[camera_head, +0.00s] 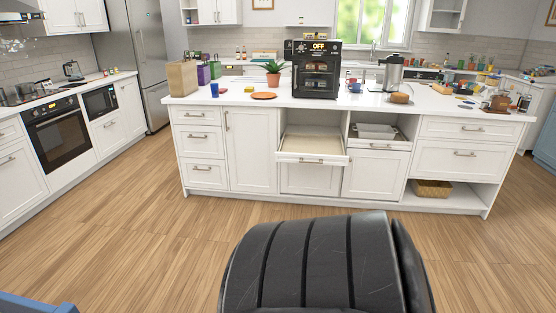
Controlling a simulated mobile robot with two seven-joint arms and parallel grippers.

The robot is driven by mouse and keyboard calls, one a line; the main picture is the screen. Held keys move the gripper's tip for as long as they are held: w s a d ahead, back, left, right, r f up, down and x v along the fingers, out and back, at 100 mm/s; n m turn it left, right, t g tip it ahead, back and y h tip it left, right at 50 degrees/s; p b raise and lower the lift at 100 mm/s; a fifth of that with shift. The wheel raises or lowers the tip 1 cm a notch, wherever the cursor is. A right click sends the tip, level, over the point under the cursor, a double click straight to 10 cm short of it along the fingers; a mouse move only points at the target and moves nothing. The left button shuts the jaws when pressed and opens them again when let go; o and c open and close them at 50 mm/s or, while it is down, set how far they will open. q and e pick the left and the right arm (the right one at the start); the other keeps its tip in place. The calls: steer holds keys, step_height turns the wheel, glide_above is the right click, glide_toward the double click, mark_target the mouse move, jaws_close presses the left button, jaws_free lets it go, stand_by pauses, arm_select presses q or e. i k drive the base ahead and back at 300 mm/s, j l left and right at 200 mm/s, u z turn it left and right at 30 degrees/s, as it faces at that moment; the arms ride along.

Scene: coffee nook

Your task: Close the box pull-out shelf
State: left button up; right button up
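A white pull-out shelf (313,158) sticks out from the front of the kitchen island, below the black oven. Its tray is extended towards me and looks empty. To its right, another pull-out shelf (378,145) sits in an open bay and carries a pale grey box-like thing (376,131). It seems to stick out less than the first, but I cannot tell exactly how far. Neither of my grippers is in view.
The white island (250,160) stands across the floor, with an oven (316,70), plant (272,72) and many small items on top. A wicker basket (433,188) sits in its low right bay. Wooden floor (150,240) in front is clear. A large black ribbed shape fills the bottom centre.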

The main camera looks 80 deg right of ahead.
mark_target(318, 148)
steer(key=z, duration=2.85)
steer(key=i+j, duration=0.1)
steer(key=i, duration=0.55)
steer(key=i+j, duration=0.1)
steer(key=i, duration=0.6)
steer(key=i+j, duration=0.1)
steer(key=i, duration=0.55)
